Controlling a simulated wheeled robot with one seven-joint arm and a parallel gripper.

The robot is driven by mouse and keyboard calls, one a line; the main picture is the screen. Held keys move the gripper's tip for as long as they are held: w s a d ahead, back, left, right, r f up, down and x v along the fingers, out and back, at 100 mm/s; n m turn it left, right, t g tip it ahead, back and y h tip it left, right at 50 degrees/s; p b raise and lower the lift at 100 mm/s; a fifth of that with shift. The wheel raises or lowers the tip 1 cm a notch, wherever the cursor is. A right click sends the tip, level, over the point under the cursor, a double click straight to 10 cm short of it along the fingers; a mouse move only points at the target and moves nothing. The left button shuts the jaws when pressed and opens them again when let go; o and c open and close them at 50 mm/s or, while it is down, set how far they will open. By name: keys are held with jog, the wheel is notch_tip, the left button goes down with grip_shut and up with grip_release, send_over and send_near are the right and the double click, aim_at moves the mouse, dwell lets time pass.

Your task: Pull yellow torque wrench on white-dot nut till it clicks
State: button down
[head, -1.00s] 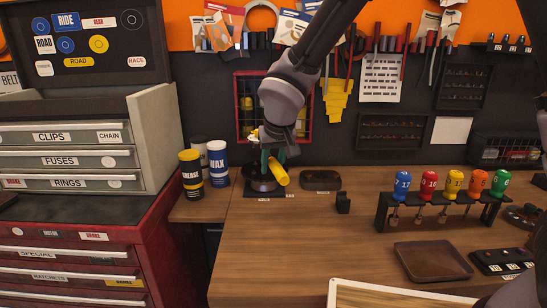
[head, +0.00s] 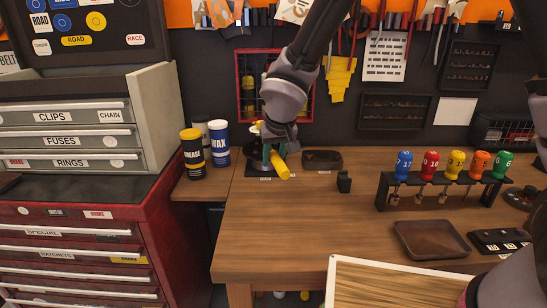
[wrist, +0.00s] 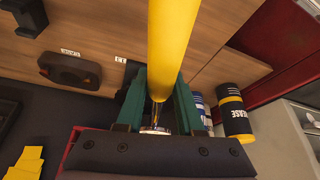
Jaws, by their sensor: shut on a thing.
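The yellow torque wrench (head: 279,166) is at the back left of the wooden bench, over a dark round fixture (head: 262,167) at the bench's rear edge. My gripper (head: 267,152) is shut on the wrench. In the wrist view the yellow handle (wrist: 172,45) runs between the two green fingers of my gripper (wrist: 160,102) and up out of the frame. The white-dot nut cannot be made out in either view; my gripper and the wrench cover much of the fixture.
A grease can (head: 193,154) and a wax can (head: 219,144) stand just left of the fixture. A small dark tray (head: 322,160) and a black block (head: 344,182) are to its right. A driver rack (head: 440,187) stands further right.

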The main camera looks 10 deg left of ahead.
jog(key=shift+s+f, duration=0.1)
jog(key=shift+f, duration=0.65)
dwell(2.4)
jog(key=shift+a, duration=0.1)
jog(key=a+m, duration=0.1)
jog(key=s+a+m, duration=0.1)
jog(key=a, duration=0.1)
jog(key=s+a+m+h, duration=0.1)
jog(key=a, duration=0.1)
dwell(0.3)
jog(key=shift+s+a+m+t+h, duration=0.15)
jog(key=shift+a+m+h, duration=0.4)
jog(key=shift+a, duration=0.85)
jog(key=shift+s+a+m+t+h, duration=0.15)
jog(key=shift+a+m, duration=0.7)
jog(key=shift+a, duration=0.55)
